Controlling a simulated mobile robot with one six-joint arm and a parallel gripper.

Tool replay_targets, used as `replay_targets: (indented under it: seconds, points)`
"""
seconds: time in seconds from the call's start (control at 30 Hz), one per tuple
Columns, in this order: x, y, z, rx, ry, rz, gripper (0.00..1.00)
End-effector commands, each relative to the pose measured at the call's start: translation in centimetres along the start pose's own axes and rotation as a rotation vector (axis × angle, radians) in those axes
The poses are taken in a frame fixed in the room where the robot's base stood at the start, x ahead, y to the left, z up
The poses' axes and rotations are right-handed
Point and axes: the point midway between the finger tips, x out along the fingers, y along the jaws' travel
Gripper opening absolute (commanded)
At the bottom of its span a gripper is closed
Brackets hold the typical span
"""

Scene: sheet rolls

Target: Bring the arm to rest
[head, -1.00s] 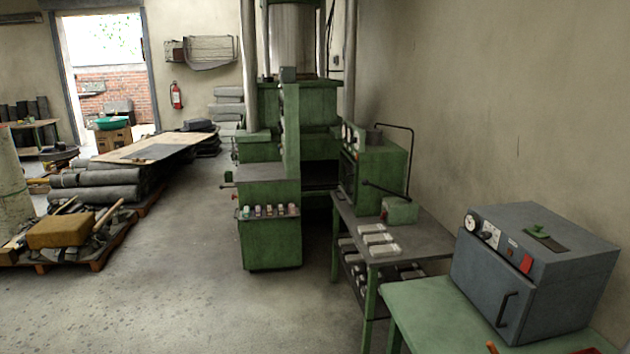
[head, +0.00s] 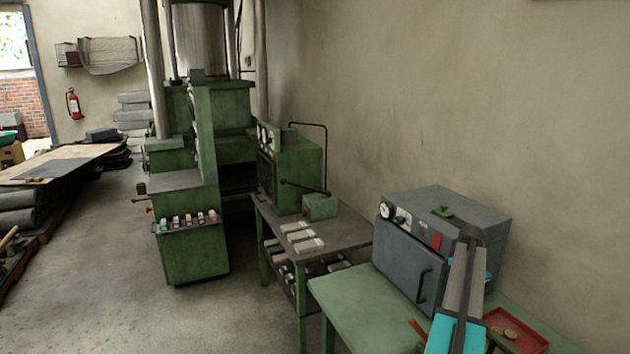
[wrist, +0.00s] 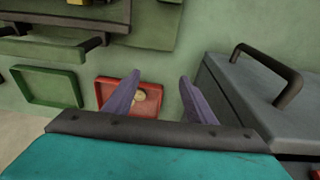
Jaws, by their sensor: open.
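My gripper (wrist: 159,78) shows in the wrist view as two purple-grey fingers, spread apart with nothing between them. Behind the left finger is a red tray (wrist: 108,87) with a tan disc (wrist: 140,95) in it, partly covered by that finger. My arm rises at the lower right of the head view, in front of a grey oven-like box (head: 404,258). I cannot make out the fingertips in the head view.
The red tray (head: 530,343) sits on the green table (head: 345,300), beside the grey box. A green tray (wrist: 47,88) lies left of it in the wrist view. The green press (head: 190,240) and a bench (head: 340,236) stand farther left. Floor (head: 110,290) there is clear.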

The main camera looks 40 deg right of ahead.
Motion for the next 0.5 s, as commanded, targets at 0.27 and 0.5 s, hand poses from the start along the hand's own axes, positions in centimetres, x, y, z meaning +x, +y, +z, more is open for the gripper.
replay_targets:
  seconds: [0.27,0.5]
  points:
    - [1.9,-6.3,9.6,-0.211,-0.012,-0.021,0.5]
    - [3.3,-10.6,18.4,-0.399,-0.022,-0.041,0.5]
